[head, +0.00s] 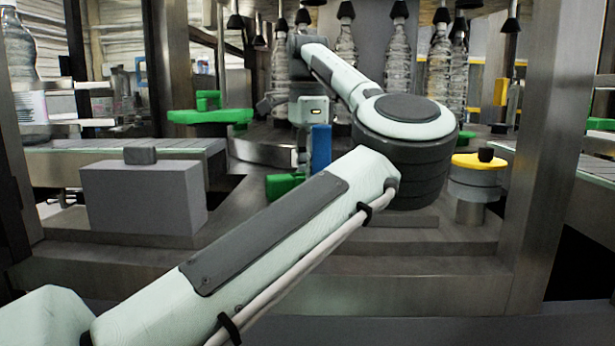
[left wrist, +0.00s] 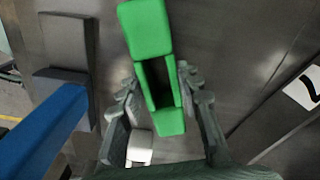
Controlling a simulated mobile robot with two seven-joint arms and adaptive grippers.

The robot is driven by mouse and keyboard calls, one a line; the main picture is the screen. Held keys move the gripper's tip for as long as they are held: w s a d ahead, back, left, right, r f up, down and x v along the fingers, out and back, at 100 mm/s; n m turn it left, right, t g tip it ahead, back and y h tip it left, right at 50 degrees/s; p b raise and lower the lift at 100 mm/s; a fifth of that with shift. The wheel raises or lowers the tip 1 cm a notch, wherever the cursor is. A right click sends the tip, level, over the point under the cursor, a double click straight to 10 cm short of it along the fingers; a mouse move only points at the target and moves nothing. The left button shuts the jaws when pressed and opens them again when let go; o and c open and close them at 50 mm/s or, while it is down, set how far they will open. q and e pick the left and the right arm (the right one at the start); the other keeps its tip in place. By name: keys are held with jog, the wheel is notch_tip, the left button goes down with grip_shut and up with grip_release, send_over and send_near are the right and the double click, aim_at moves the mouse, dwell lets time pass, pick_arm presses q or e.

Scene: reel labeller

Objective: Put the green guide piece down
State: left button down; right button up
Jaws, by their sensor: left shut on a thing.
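The green guide piece (left wrist: 145,28) is a long green part with a rectangular slot. In the left wrist view it lies between the fingers of my left gripper (left wrist: 160,78), which is shut on it. A green part (head: 284,186) shows low behind my forearm in the head view, beside a blue upright (head: 321,147); it appears to be the same piece. My left arm hides part of this area, so I cannot tell whether the piece touches the metal surface. My right gripper is not in view.
The blue bar (left wrist: 40,130) is close on the left in the wrist view. Another green guide (head: 210,115) is at back left. A grey box (head: 143,198) stands front left, a yellow-topped knob (head: 478,162) right. Clear bottles (head: 398,60) stand behind.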

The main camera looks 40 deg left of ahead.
pick_arm(q)
jog(key=c, duration=1.1)
grip_release()
jog(key=shift+f, duration=0.1)
jog(key=shift+o, duration=0.2)
jog(key=shift+r, duration=0.25)
notch_tip(320, 180, up, 12)
jog(key=p, duration=0.1)
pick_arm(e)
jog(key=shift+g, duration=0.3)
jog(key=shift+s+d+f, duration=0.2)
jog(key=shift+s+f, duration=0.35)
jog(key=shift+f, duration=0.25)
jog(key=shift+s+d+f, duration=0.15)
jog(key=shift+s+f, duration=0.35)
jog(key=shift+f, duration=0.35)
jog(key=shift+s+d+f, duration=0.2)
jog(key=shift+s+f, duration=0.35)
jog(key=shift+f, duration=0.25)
pick_arm(q)
jog(key=shift+f, duration=0.1)
